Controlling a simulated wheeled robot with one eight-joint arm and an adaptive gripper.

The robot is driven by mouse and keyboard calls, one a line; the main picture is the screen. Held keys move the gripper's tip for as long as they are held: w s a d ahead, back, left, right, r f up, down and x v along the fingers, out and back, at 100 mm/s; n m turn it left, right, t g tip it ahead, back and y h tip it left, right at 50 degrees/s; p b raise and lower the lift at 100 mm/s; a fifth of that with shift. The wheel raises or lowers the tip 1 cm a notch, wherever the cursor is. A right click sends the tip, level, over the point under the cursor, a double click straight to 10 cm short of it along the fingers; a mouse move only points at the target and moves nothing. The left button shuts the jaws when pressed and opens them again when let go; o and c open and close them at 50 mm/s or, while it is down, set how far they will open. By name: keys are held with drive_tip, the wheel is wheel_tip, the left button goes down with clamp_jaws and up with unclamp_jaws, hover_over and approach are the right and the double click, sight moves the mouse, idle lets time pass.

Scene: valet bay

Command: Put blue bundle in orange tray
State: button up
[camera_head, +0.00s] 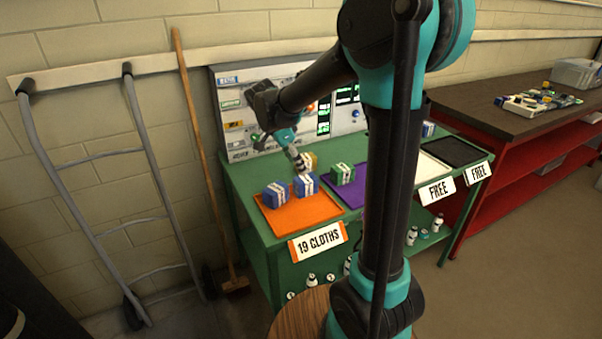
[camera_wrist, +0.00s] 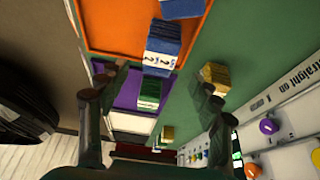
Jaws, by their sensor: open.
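The orange tray (camera_head: 305,214) lies at the left end of the green table, and its surface also shows in the wrist view (camera_wrist: 115,25). Two blue bundles with white bands are in it: one at the left (camera_head: 275,195), one near the purple side (camera_head: 306,185). The wrist view shows that second bundle (camera_wrist: 160,45) and part of the other (camera_wrist: 185,8). My gripper (camera_head: 299,160) is open above the back of the tray. Its spread fingers (camera_wrist: 162,82) show nothing held between them.
A green bundle (camera_head: 342,174) sits on the purple tray (camera_head: 350,193). A yellow bundle (camera_wrist: 215,76) lies on bare green tabletop beside the panel; another yellow one (camera_wrist: 167,133) is farther along. A black tray (camera_head: 455,152) is at the right. The panel (camera_head: 245,120) stands behind.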

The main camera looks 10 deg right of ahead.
drive_tip(key=s+d+f+n, duration=0.1)
drive_tip(key=s+d+n, duration=0.1)
drive_tip(key=s, duration=0.1)
drive_tip(key=s+d+f+n+y, duration=0.1)
drive_tip(key=s+f+n, duration=0.1)
drive_tip(key=s+n, duration=0.1)
drive_tip(key=s+d+f+n+t+y, duration=0.1)
drive_tip(key=s+d+n, duration=0.1)
drive_tip(key=s, duration=0.3)
drive_tip(key=shift+d+f, duration=0.3)
drive_tip(key=shift+d, duration=0.05)
drive_tip(key=s+f+n, duration=0.2)
drive_tip(key=s, duration=0.1)
drive_tip(key=s+d+f+n+t+y, duration=0.1)
drive_tip(key=s+f+n, duration=0.1)
drive_tip(key=s+n, duration=0.1)
drive_tip(key=s+f+n+y, duration=0.1)
drive_tip(key=s+f+n, duration=0.1)
drive_tip(key=s, duration=0.2)
drive_tip(key=shift+d+f+t, duration=0.3)
drive_tip(key=shift+d+t, duration=0.1)
